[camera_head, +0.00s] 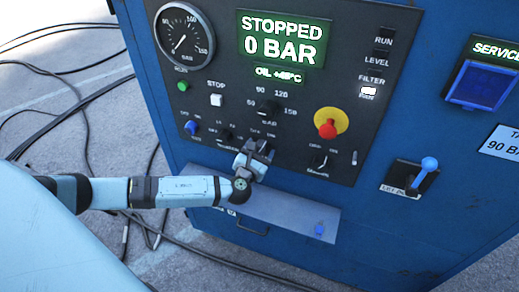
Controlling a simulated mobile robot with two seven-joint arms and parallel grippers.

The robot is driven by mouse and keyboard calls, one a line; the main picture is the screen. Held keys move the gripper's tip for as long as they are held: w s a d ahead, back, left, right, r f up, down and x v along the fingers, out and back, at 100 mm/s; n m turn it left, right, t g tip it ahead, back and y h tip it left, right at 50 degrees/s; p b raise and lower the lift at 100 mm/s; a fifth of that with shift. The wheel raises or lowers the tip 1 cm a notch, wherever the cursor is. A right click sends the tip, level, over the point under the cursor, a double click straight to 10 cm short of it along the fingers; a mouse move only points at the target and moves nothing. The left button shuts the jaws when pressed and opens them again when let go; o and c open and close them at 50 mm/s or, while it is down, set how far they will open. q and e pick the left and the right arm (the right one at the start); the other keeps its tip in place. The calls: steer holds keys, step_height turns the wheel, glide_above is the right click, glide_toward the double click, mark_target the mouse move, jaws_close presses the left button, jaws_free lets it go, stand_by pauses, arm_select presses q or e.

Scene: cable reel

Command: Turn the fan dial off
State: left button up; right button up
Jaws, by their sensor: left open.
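My left arm comes in from the left. My left gripper (258,150) is open in front of the lower middle of the dark control panel (350,60), at a black dial that its fingers partly hide. I cannot tell whether the fingers touch that dial. Other black dials show beside it: one to the left (225,135), one above (268,110) with pressure numbers, and one at the lower right (318,160). The small labels are too blurred to say which is the fan dial. My right gripper is not in view.
A red emergency knob (328,128) on a yellow ring sits right of my gripper. The lit display (282,38) reads STOPPED 0 BAR. A pressure gauge (183,37) is at upper left. A shelf (285,217) juts out below. A blue lever (425,170) is at right. Black cables (85,105) lie on the floor.

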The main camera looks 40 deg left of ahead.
arm_select(q)
steer(key=c, duration=0.9)
steer(key=shift+f+n, duration=0.1)
steer(key=shift+n, duration=0.2)
steer(key=shift+f+n+b, duration=0.1)
steer(key=shift+n+b, duration=0.85)
steer(key=shift+n, duration=0.25)
steer(key=n+b, duration=0.1)
steer(key=n, duration=0.1)
steer(key=shift+n+b, duration=0.3)
steer(key=shift+n, duration=0.1)
steer(key=n+b, duration=0.2)
steer(key=n, duration=0.2)
steer(key=shift+n+b, duration=0.7)
steer(key=shift+n, duration=0.4)
steer(key=shift+r, duration=0.2)
